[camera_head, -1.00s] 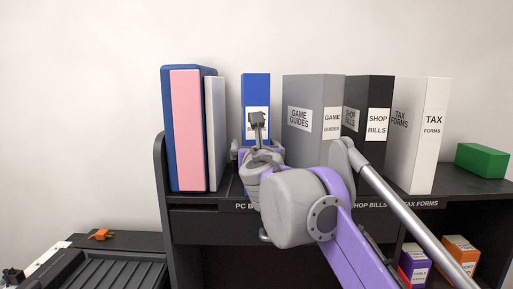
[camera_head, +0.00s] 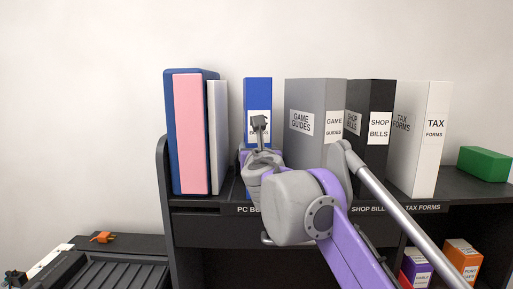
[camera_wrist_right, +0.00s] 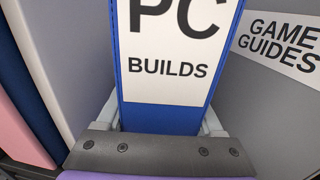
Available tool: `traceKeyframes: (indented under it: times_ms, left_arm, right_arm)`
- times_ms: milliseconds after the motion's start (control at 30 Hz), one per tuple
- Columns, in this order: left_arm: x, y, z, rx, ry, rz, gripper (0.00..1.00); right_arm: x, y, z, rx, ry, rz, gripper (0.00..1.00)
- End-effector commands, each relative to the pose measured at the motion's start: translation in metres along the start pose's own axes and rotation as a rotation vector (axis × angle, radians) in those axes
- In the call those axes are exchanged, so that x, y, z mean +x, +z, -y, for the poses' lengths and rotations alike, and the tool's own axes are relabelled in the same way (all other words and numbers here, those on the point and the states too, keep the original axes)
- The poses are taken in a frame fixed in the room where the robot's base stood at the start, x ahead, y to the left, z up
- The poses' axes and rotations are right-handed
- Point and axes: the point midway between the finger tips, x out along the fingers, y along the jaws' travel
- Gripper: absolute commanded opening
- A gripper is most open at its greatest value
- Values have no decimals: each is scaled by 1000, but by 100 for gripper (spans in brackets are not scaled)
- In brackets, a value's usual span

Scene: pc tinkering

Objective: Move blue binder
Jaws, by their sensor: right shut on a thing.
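The blue binder (camera_head: 257,92) stands upright on the shelf between a white-and-pink group of books and the grey binder. Its white label reads "PC BUILDS" in the right wrist view (camera_wrist_right: 165,112). My right gripper (camera_head: 259,124) is at the binder's spine, shut on it, with a finger on each side in the wrist view (camera_wrist_right: 160,124). My right arm hides the binder's lower part in the head view. My left gripper is not in view.
The grey "GAME GUIDES" binder (camera_head: 305,98) stands close on the right, then the black "SHOP BILLS" (camera_head: 380,100) and white "TAX FORMS" (camera_head: 412,160) binders. A pink book (camera_head: 188,135) stands left. A green block (camera_head: 484,164) lies far right.

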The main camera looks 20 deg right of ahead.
Motion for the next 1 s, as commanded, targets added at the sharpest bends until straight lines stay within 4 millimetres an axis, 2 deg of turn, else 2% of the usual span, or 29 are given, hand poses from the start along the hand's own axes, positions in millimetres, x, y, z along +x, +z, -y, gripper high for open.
traceKeyframes:
  times_ms: [167, 200, 367, 667, 767, 1000]
  left_arm:
    - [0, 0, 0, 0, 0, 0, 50]
    - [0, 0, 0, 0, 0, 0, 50]
    - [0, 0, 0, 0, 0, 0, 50]
    - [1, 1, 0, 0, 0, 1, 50]
    - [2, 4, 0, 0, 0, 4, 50]
    - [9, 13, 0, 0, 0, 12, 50]
  right_arm:
    - [0, 0, 0, 0, 0, 0, 0]
    - [0, 0, 0, 0, 0, 0, 72]
    - [0, 0, 0, 0, 0, 0, 100]
    - [-4, 0, 0, 0, 0, 0, 100]
    - [-15, -1, 0, 0, 1, -1, 100]
    - [-64, -2, -1, 0, 4, -2, 100]
